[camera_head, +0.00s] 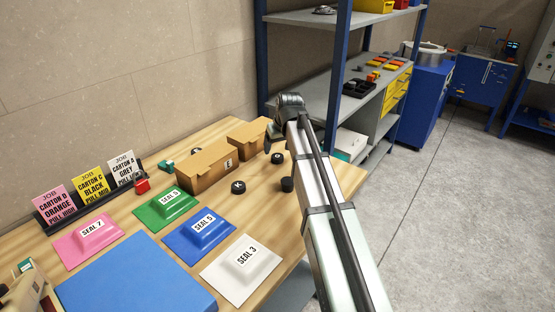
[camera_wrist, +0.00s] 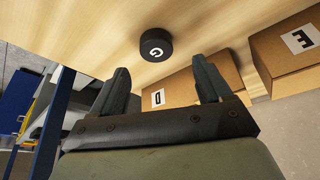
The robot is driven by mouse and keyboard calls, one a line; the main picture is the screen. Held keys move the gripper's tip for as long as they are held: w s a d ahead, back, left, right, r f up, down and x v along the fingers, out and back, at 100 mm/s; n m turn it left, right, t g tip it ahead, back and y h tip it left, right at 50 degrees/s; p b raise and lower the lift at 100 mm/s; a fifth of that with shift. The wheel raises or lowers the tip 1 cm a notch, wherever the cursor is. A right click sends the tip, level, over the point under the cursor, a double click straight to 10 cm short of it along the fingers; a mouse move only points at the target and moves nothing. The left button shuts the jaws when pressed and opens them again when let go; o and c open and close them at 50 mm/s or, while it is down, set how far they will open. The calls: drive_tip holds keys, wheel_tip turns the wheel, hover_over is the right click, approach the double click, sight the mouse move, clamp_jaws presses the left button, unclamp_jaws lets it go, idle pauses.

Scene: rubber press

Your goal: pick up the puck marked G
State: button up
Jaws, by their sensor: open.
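The puck marked G (camera_wrist: 155,45) is a black round disc with a white letter on top. In the wrist view it lies on the wooden table, ahead of my gripper (camera_wrist: 161,78) and roughly between the lines of its two fingers. The fingers are apart, with nothing between them and a gap to the puck. In the head view several black pucks lie on the table: one with a white mark (camera_head: 238,187), one near the arm's end (camera_head: 277,158) and one beside the arm (camera_head: 287,184). I cannot read which is G there.
Carton E (camera_head: 208,168) and a second carton (camera_head: 246,134) stand near the pucks; the wrist view shows carton D (camera_wrist: 178,94) close by the right finger. Coloured seal pads, such as the green one (camera_head: 150,212), lie nearer. A blue-framed shelf (camera_head: 338,75) stands beyond the table.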

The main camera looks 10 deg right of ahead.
sight(277, 156)
drive_tip(key=shift+d+x, duration=0.15)
drive_tip(key=shift+x, duration=1.15)
drive_tip(key=shift+d+x, duration=0.1)
drive_tip(key=shift+x, duration=1.15)
drive_tip(key=shift+s+f, duration=0.1)
drive_tip(key=c, duration=1.1)
